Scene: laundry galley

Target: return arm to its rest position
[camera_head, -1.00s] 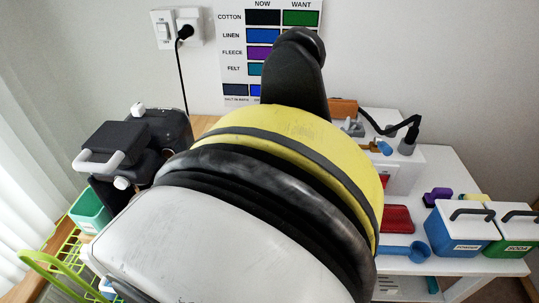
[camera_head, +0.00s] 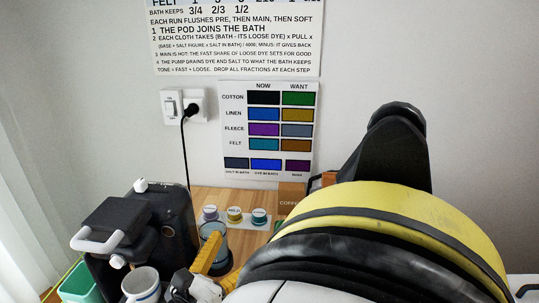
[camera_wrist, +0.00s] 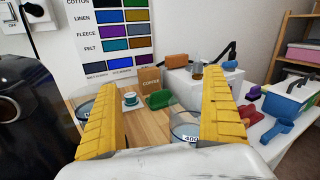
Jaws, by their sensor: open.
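My gripper (camera_wrist: 161,80) is open in the wrist view, with its two ridged yellow fingers spread wide and nothing between them. Past the fingers are a wooden counter and a glass vessel marked 400 (camera_wrist: 185,128), which the right finger partly covers. In the head view my gripper (camera_head: 196,270) shows only in part at the lower middle, with one yellow finger in front of a glass vessel (camera_head: 213,236). My large yellow, black and white arm link fills the lower right and hides much of the counter there.
A black machine (camera_head: 140,225) and a white mug (camera_head: 141,285) stand left of my gripper. Behind are small round containers (camera_head: 234,215) and a coffee box (camera_wrist: 150,78). A white table with a blue box (camera_wrist: 290,97) lies to the right. The wall above is clear apart from charts and a plug.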

